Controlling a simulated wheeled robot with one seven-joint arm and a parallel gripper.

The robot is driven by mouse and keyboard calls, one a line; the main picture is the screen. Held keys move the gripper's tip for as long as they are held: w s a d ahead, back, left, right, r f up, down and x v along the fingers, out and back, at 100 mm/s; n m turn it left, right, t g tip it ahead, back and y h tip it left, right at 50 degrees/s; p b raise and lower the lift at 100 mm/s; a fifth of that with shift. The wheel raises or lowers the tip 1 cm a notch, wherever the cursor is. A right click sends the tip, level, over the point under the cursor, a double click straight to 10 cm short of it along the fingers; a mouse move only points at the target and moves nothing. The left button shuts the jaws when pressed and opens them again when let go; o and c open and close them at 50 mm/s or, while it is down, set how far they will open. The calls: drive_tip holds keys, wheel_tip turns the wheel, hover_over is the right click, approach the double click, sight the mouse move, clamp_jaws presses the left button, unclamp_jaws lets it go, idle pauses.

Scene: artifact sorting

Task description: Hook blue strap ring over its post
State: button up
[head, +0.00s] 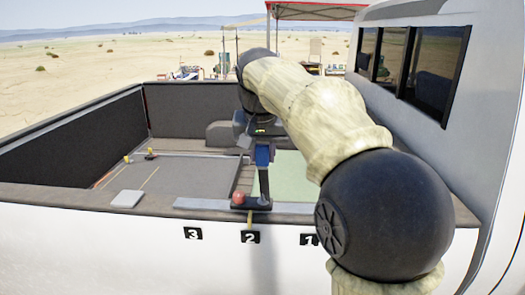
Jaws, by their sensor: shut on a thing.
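My gripper (262,153) is reached down over the near side wall of the truck bed, seen from behind my arm. A blue piece (262,157) shows at the jaws; it looks like the blue strap ring, but its ring shape cannot be made out. Below it a dark upright (264,184) rises from a dark base (252,206) on the near rail, above the label 2. The jaws are shut, and the blue piece is close to the top of this upright. Whether they touch cannot be told.
A red ball (238,198) sits at the dark base. A grey pad (127,199) lies on the rail to the left. Small yellow-topped pieces (150,154) stand in the bed. A pale green panel (289,174) lies right of my gripper. The white cab (455,140) bounds the right side.

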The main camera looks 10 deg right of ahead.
drive_tip(key=shift+f+b, duration=2.4)
drive_tip(key=shift+f, duration=1)
drive_tip(key=shift+f+b, duration=1.25)
drive_tip(key=shift+f, duration=0.8)
drive_tip(key=o, duration=1.1)
drive_tip(key=shift+c, duration=0.2)
drive_tip(key=v, duration=1.7)
drive_tip(key=shift+s+r, duration=0.15)
drive_tip(key=shift+r, duration=0.05)
